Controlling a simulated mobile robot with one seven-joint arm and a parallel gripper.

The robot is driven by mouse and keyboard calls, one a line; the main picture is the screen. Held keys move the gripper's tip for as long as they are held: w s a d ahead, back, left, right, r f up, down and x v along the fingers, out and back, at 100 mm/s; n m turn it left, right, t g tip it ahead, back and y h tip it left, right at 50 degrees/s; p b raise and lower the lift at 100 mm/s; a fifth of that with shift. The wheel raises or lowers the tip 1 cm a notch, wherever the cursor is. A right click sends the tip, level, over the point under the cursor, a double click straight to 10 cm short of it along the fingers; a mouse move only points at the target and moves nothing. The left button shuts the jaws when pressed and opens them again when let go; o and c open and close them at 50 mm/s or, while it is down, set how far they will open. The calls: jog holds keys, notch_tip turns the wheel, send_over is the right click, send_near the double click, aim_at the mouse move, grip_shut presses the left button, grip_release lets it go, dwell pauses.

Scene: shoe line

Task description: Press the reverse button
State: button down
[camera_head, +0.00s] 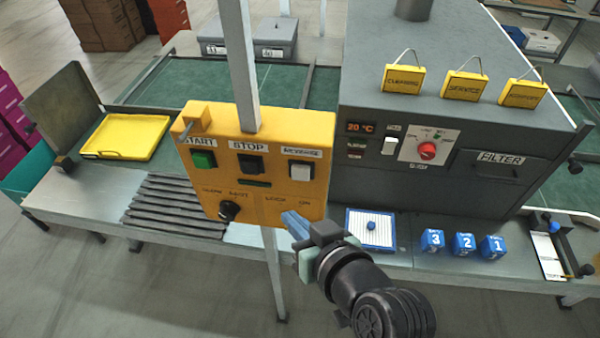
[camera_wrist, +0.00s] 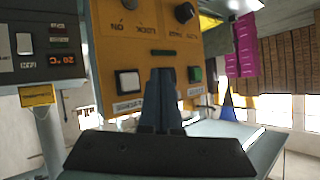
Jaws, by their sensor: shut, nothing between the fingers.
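The reverse button (camera_head: 300,172) is a white square button under a REVERSE label, at the right of the yellow control box (camera_head: 255,200) on a post. The black stop button (camera_head: 250,165) and the green start button (camera_head: 204,159) are to its left. My gripper (camera_head: 290,218) is shut and empty, in front of the box's lower right part, below the reverse button in the head view. In the upside-down wrist view, the white reverse button (camera_wrist: 128,82) is just left of my gripper's fingertips (camera_wrist: 163,74), and the fingers hide the stop button. Contact with the box cannot be told.
A black knob (camera_head: 229,210) is low on the box. A grey machine (camera_head: 450,130) with a red knob (camera_head: 428,151) stands to the right. A blue-rimmed tray (camera_head: 357,238) and blue numbered blocks (camera_head: 464,243) are on the bench. A yellow tray (camera_head: 135,130) lies left.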

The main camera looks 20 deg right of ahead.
aim_at(301, 172)
jog(key=w+d, duration=0.3)
jog(key=w, duration=0.2)
jog(key=shift+d, duration=0.25)
jog(key=shift+w, duration=0.15)
dwell(1.8)
jog(key=shift+w+d, duration=0.25)
jog(key=shift+w, duration=0.05)
